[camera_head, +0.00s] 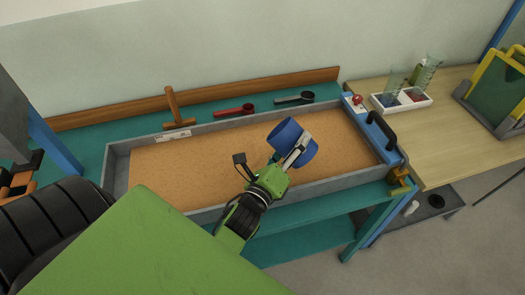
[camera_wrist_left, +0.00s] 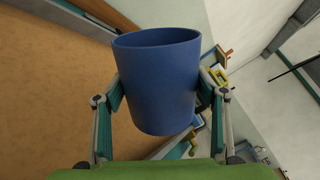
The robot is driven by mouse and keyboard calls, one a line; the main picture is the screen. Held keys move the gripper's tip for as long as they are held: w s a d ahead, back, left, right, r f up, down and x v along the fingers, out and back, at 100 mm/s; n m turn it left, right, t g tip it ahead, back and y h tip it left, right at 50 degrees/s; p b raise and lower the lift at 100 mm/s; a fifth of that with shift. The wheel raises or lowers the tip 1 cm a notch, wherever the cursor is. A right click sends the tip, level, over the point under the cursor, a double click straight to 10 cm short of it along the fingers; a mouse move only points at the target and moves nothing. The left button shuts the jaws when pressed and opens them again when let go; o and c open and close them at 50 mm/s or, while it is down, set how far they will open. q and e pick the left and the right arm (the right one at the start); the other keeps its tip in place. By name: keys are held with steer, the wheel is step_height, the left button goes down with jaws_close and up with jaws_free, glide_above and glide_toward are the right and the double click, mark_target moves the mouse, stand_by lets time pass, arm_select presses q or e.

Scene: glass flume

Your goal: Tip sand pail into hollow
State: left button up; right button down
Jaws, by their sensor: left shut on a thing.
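The blue sand pail (camera_head: 283,132) is tilted above the sand in the flume, right of its middle. In the left wrist view the pail (camera_wrist_left: 160,85) is large, with its rim at the top; its contents are hidden. My left gripper (camera_head: 297,150) is shut on the pail, with a finger on each side in the wrist view (camera_wrist_left: 162,97). The flume's tray (camera_head: 119,165) has grey walls and a flat-looking bed of brown sand (camera_head: 200,165). I cannot make out a hollow in the sand.
A wooden T-shaped tool (camera_head: 172,108), a red scoop (camera_head: 235,111) and a dark scoop (camera_head: 294,98) lie behind the tray. A blue end piece with a black handle (camera_head: 381,130) closes its right end. A white tray (camera_head: 402,106) with beakers stands on the wooden table.

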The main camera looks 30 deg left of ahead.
arm_select(q)
steer(key=shift+r, duration=0.1)
steer(key=shift+a+f+n+b, duration=0.1)
steer(key=shift+f+n+b, duration=0.15)
steer(key=shift+n+b, duration=0.5)
steer(key=shift+a+f+n+b, duration=0.1)
steer(key=shift+f+n+b, duration=0.15)
steer(key=shift+n, duration=0.9)
stand_by(0.3)
steer(key=shift+a+f+n+p, duration=0.2)
steer(key=shift+a+n+p, duration=0.15)
steer(key=shift+a+n, duration=0.5)
stand_by(0.4)
steer(key=shift+s+a+f+n, duration=0.1)
steer(key=shift+a+f+n, duration=0.15)
steer(key=shift+n, duration=0.5)
stand_by(3.7)
